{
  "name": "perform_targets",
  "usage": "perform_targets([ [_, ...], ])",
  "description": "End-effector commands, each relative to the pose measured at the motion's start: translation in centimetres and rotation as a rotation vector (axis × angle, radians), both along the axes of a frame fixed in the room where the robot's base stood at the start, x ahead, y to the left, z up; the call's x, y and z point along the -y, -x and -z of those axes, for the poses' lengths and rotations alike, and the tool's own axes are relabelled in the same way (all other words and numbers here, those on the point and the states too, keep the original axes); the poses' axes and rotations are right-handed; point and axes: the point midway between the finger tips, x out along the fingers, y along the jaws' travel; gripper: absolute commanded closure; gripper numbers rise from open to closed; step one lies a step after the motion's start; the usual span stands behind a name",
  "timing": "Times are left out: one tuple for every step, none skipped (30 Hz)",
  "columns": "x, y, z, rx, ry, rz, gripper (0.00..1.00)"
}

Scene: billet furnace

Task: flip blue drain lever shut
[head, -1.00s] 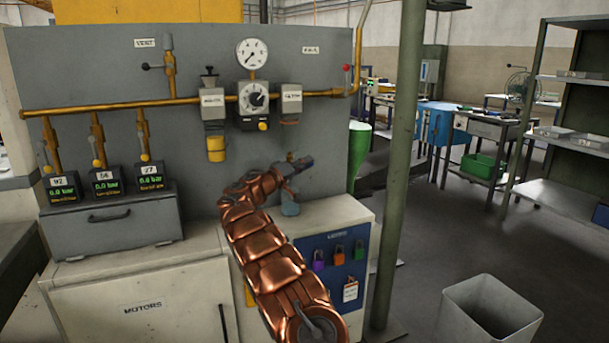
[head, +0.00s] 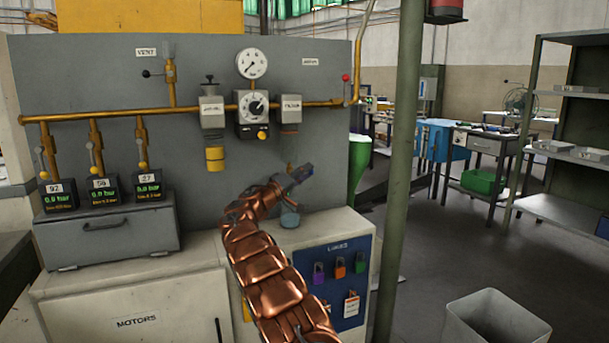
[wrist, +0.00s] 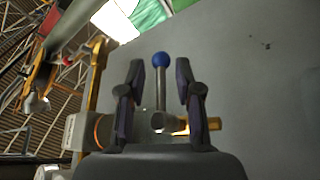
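The blue drain lever shows in the wrist view as a blue ball knob (wrist: 161,60) on a grey stem standing up from a brass fitting (wrist: 208,124). My gripper (wrist: 160,75) is open, with one dark finger on each side of the lever. The knob is level with the fingertips, and I see gaps between the stem and both fingers. In the head view my gripper (head: 298,173) is in front of the grey panel, below the filter unit (head: 290,110). The lever cannot be made out there.
A brass pipe (head: 190,103) with a gauge (head: 252,63) and regulator (head: 252,105) runs across the panel above my gripper. A small clear cup (head: 289,217) stands on the cabinet top just below it. A green post (head: 403,150) stands to the right.

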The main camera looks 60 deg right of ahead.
Motion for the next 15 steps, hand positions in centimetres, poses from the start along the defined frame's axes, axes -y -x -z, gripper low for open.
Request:
perform_targets([
  [0.0, 0.0, 0.0, 0.000, 0.000, 0.000, 0.66],
  [0.0, 0.0, 0.0, 0.000, 0.000, 0.000, 0.66],
  [0.0, 0.0, 0.0, 0.000, 0.000, 0.000, 0.66],
  [0.0, 0.0, 0.0, 0.000, -0.001, 0.000, 0.66],
  [0.0, 0.0, 0.1, 0.000, -0.001, 0.000, 0.66],
  [-0.1, 0.0, 0.1, 0.000, -0.001, 0.000, 0.66],
  [-0.1, 0.0, 0.1, 0.000, -0.001, 0.000, 0.66],
  [-0.2, -0.1, 0.1, 0.000, -0.002, -0.001, 0.66],
  [-0.4, -0.1, 0.2, -0.001, -0.002, -0.001, 0.66],
  [-0.6, -0.2, 0.3, -0.001, -0.003, -0.001, 0.66],
  [-0.8, -0.2, 0.3, -0.002, -0.003, -0.001, 0.66],
  [-1.2, -0.4, 0.4, -0.003, -0.003, -0.002, 0.66],
  [-1.5, -0.4, 0.4, -0.002, -0.002, -0.003, 0.66],
  [-1.9, -0.5, 0.5, -0.002, -0.001, -0.003, 0.66],
  [-2.5, -0.6, 0.5, -0.002, 0.000, -0.003, 0.66],
])
